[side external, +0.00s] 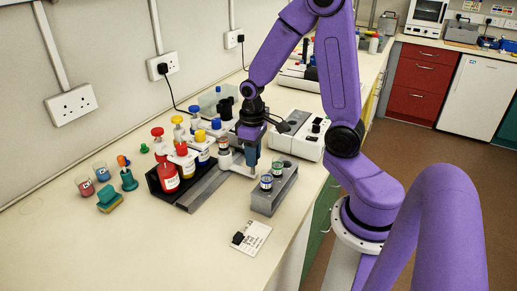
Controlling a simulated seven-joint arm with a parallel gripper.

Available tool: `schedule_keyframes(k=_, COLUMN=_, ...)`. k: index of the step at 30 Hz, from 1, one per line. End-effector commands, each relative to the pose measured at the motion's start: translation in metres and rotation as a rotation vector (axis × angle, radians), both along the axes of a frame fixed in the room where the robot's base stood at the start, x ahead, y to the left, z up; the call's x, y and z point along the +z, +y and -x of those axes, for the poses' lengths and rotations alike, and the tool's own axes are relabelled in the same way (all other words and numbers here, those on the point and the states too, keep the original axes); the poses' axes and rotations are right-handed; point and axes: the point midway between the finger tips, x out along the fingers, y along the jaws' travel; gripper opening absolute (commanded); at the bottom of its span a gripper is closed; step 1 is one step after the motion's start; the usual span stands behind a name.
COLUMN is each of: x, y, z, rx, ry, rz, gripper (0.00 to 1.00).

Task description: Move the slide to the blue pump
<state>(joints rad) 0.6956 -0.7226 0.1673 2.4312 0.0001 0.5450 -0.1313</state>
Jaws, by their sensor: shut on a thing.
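A grey rail (205,187) runs along the front of the rack. A pale slide (236,165) sits at the rail's far part, near the blue end, with a small vial (223,144) by it. My gripper (250,160) points down at the slide and is shut on it; its fingertips are partly hidden.
A grey block (272,190) with two vials stands just in front of the gripper. A white card (250,237) with a black piece lies near the bench edge. A white instrument (298,138) stands behind right.

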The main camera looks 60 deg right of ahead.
Motion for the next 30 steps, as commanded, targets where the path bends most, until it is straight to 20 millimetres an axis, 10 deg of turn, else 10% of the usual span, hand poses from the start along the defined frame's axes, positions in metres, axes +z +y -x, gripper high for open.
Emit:
schedule_keyframes(k=19, x=0.001, y=0.025, z=-0.001, rx=0.000, ry=-0.006, rz=0.000, gripper=0.00)
schedule_keyframes(k=20, x=0.001, y=0.025, z=-0.001, rx=0.000, ry=-0.006, rz=0.000, gripper=0.36)
schedule_keyframes(k=22, x=0.001, y=0.025, z=-0.001, rx=0.000, ry=-0.006, rz=-0.001, gripper=0.55)
schedule_keyframes(k=30, x=0.001, y=0.024, z=0.000, rx=0.000, ry=-0.003, rz=0.000, gripper=0.55)
